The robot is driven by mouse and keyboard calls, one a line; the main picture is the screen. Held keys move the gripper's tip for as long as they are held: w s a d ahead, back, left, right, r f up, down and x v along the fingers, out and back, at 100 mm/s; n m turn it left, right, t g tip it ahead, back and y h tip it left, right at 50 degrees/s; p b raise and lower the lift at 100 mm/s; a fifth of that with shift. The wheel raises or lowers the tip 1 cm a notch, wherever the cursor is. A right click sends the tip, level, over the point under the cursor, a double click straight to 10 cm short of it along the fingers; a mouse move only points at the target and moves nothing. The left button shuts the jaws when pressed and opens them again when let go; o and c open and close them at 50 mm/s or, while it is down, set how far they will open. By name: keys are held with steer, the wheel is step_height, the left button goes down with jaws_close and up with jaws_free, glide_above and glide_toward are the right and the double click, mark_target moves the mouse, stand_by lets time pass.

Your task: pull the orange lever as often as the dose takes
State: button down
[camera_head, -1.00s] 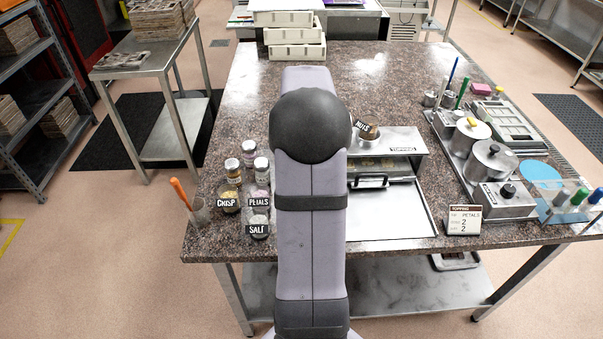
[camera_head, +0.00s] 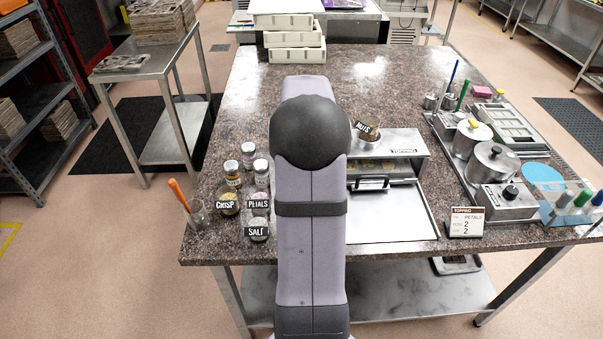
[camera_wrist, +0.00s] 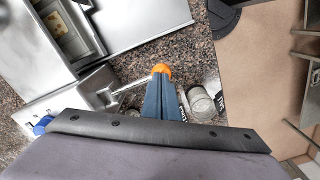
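The orange lever (camera_wrist: 161,68) shows in the wrist view as an orange knob on a thin metal rod that runs left to a silver housing (camera_wrist: 98,90). My gripper (camera_wrist: 161,76) has its two blue-grey fingers close together at the knob and seems closed on it. In the head view my arm hides the lever and the gripper. A small card (camera_head: 467,222) at the bench's front edge reads TOPPING, PETALS, with the figure 2 on two lines below; the small words are unclear.
Labelled jars CRISP (camera_head: 227,202), PETALS (camera_head: 258,203) and SALT (camera_head: 257,229) stand left of my arm. A NUTS jar (camera_head: 366,133) sits on the steel topping machine (camera_head: 408,141), with a flat tray (camera_head: 395,218) in front. Pots and a control box (camera_head: 502,200) stand at right.

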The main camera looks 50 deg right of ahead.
steer(key=shift+f, duration=0.2)
steer(key=shift+w+d+f+b, duration=0.1)
steer(key=shift+f+b, duration=0.35)
steer(key=shift+f, duration=0.45)
step_height(320, 180, up, 13)
steer(key=p, duration=1.1)
steer(key=shift+p, duration=0.4)
stand_by(0.6)
